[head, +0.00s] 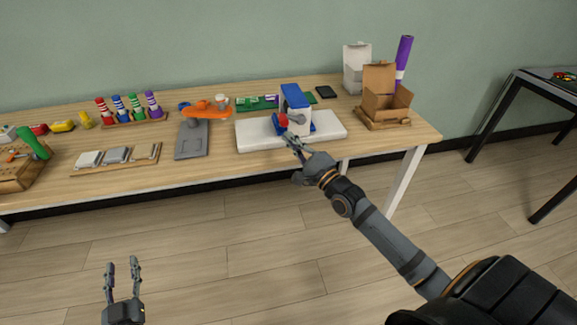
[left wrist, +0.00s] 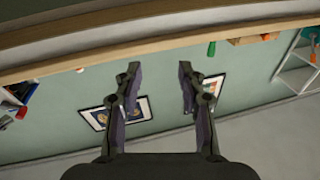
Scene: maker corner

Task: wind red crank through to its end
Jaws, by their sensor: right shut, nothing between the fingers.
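The red crank (head: 282,119) shows on the left side of a blue upright device (head: 294,97), which stands on a white slab (head: 252,135) on the table. My right gripper (head: 291,140) is shut and empty just in front of the crank, with its fingertips close to the device. Whether it touches the crank cannot be told, and the crank's handle is partly hidden. My left gripper (head: 122,268) is open and empty, low over the floor in front of the table. Its two spread fingers (left wrist: 157,80) also show in the left wrist view.
A grey and orange device (head: 191,140) stands left of the slab. Open cardboard boxes (head: 386,103) stand to the right. The floor before the table is clear.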

